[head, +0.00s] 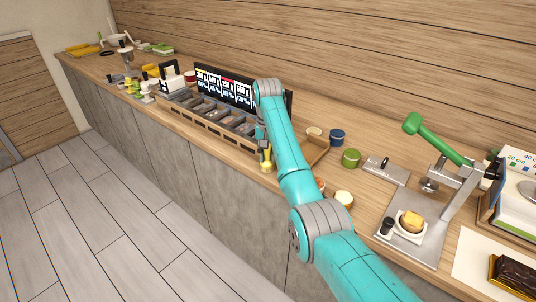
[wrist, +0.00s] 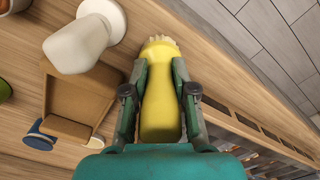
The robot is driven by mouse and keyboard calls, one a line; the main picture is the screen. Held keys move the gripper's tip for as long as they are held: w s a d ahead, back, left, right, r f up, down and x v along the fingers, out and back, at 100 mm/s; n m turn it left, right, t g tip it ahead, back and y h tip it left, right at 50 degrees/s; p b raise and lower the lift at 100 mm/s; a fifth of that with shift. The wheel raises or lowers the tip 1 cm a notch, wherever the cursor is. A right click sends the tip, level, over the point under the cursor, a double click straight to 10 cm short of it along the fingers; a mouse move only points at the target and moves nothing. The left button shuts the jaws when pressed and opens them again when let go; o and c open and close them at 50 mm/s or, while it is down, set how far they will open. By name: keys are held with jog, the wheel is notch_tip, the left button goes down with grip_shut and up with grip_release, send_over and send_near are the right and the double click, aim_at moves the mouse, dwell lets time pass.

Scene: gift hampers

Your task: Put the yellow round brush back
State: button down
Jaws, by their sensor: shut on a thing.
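The yellow round brush (wrist: 160,90) is between the two fingers of my gripper (wrist: 159,85) in the wrist view, with its pale bristles at the far end. My gripper is shut on it. In the head view my gripper (head: 265,150) hangs over the front edge of the counter, right of the bins, and a small bit of the yellow brush (head: 266,163) shows below it. My arm hides part of the counter there.
A row of dark bins (head: 210,112) with price screens (head: 222,87) stands left of my gripper. An open cardboard box (wrist: 76,100) and a white round-based object (wrist: 85,42) lie beside the brush.

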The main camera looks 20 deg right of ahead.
jog(key=c, duration=0.9)
grip_release()
jog(key=shift+c, duration=0.2)
